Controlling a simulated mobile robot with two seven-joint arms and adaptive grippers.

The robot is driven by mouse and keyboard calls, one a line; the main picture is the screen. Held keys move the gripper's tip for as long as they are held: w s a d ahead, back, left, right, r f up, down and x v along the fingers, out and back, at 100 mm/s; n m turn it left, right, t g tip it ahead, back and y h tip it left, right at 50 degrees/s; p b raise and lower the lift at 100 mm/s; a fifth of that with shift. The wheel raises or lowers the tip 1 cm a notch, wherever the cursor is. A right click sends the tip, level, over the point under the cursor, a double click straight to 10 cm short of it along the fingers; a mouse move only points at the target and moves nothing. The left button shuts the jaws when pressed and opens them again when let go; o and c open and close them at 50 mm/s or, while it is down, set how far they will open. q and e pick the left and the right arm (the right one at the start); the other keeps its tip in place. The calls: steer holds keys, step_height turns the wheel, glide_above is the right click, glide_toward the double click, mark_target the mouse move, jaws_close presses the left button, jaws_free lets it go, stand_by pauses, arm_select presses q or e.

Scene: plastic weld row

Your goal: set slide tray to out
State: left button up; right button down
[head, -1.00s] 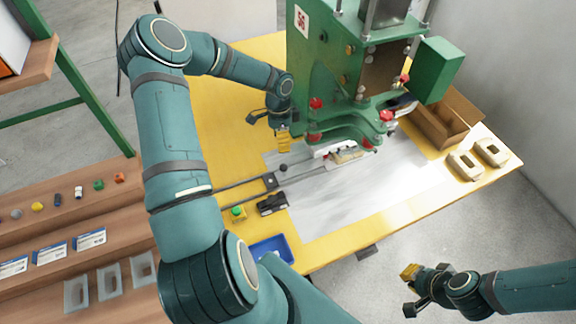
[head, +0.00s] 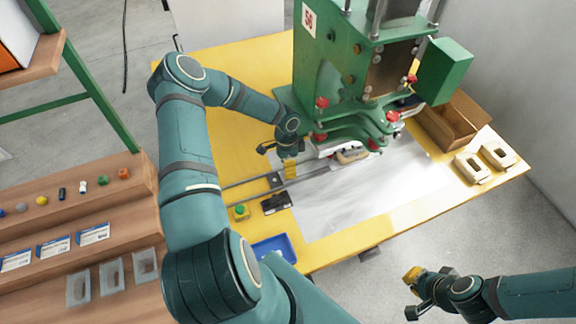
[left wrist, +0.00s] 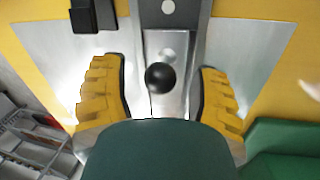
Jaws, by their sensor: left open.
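The slide tray's rails (head: 245,186) run along the yellow table toward the green press (head: 345,90). A pale part (head: 352,156) lies at the inner end, below the press head. A round black knob (left wrist: 160,78) stands on the metal slide (left wrist: 165,42) in the left wrist view; in the head view my left gripper hides it. My left gripper (head: 290,171) is over the slide, pointing down. In the left wrist view (left wrist: 163,95) its yellow fingers are open, one on each side of the knob with gaps. My right gripper (head: 412,280) hangs off the table's front edge; its opening is unclear.
A black box (head: 276,203), a green button (head: 241,210) and a blue tray (head: 275,249) sit left of the metal sheet (head: 345,205). A cardboard box (head: 452,125) and two beige parts (head: 484,160) are at the right. A wooden shelf (head: 95,200) stands at the left.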

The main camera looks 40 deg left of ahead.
arm_select(q)
steer(key=shift+c, duration=0.4)
